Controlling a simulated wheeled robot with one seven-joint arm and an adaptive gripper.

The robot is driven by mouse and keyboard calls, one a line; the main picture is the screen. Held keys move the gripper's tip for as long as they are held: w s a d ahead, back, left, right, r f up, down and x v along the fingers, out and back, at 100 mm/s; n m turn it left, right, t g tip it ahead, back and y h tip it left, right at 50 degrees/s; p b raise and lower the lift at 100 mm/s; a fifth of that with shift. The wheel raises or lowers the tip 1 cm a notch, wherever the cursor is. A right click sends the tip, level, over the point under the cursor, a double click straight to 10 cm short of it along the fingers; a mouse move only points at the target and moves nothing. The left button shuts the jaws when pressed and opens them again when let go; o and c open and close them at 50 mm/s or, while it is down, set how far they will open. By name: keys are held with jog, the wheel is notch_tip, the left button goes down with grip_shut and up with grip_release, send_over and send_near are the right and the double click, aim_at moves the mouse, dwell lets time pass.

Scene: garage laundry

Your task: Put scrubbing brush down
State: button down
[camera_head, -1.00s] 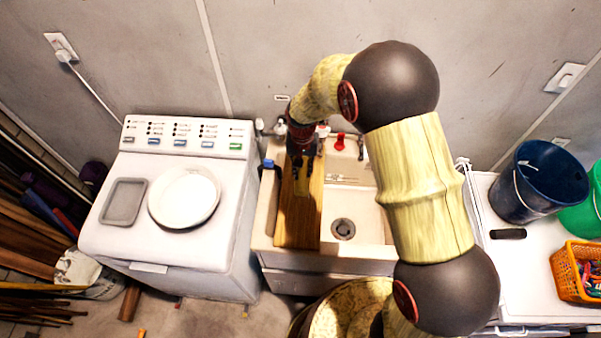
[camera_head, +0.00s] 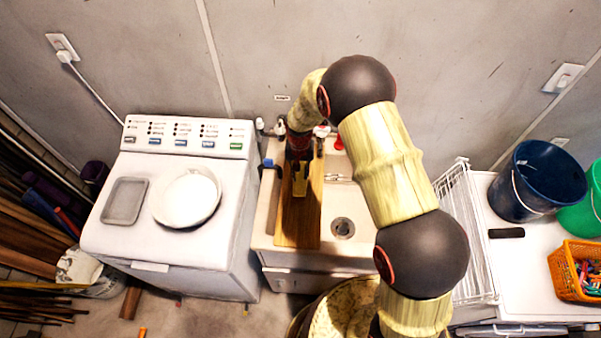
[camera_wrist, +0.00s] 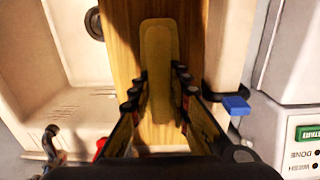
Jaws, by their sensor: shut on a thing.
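The scrubbing brush (camera_wrist: 158,50) shows as a long tan, rounded block between my gripper's fingers in the wrist view. My gripper (camera_wrist: 159,88) is shut on it. In the head view my gripper (camera_head: 299,172) is over the wooden board (camera_head: 298,228), which lies across the left part of the sink. The tan brush (camera_head: 300,187) shows there beneath the fingers. The brush is above the board; I cannot tell whether it touches it. Its underside is hidden.
The sink (camera_head: 357,252) has an open basin with a drain right of the board. A washing machine (camera_head: 150,245) on the left bears a grey tray (camera_head: 125,200) and a white plate (camera_head: 187,198). A blue bucket (camera_head: 530,185) and orange basket (camera_head: 562,275) stand on the right counter.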

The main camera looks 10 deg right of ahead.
jog(key=shift+f, duration=0.1)
jog(key=c, duration=2.1)
grip_release()
jog(key=shift+f, duration=0.1)
jog(key=shift+c, duration=0.2)
jog(key=o, duration=0.4)
jog(key=shift+o, duration=0.4)
